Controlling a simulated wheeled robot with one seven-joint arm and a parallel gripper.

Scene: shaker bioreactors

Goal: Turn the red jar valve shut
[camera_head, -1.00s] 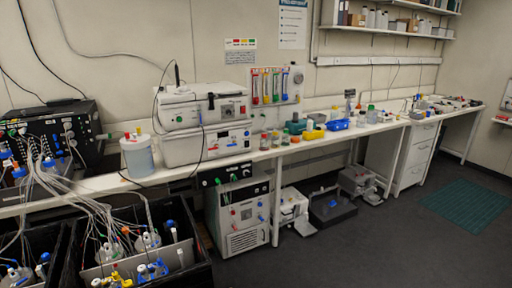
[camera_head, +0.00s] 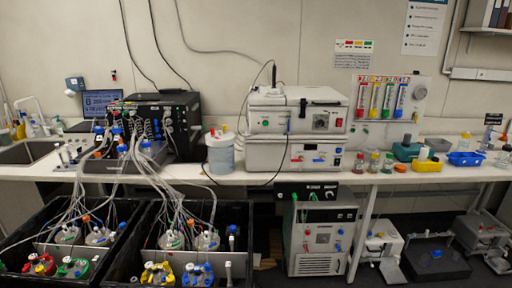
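Two open black bins at the lower left hold glass jars with tubes on their lids. In the left bin (camera_head: 108,259), a jar with red fittings (camera_head: 40,265) stands at the front left. A jar with green fittings (camera_head: 73,268) is beside it. In the right bin (camera_head: 241,211) are a jar with yellow fittings (camera_head: 158,273) and one with blue fittings (camera_head: 197,274). The red valve's position is too small to read. My gripper is not in view.
Tubes run from the jars up to a black control unit (camera_head: 165,110) on the white bench (camera_head: 262,178). A white jar (camera_head: 220,155) and stacked white instruments (camera_head: 296,112) stand right of it. A cabinet unit (camera_head: 322,237) stands under the bench, right of the bins.

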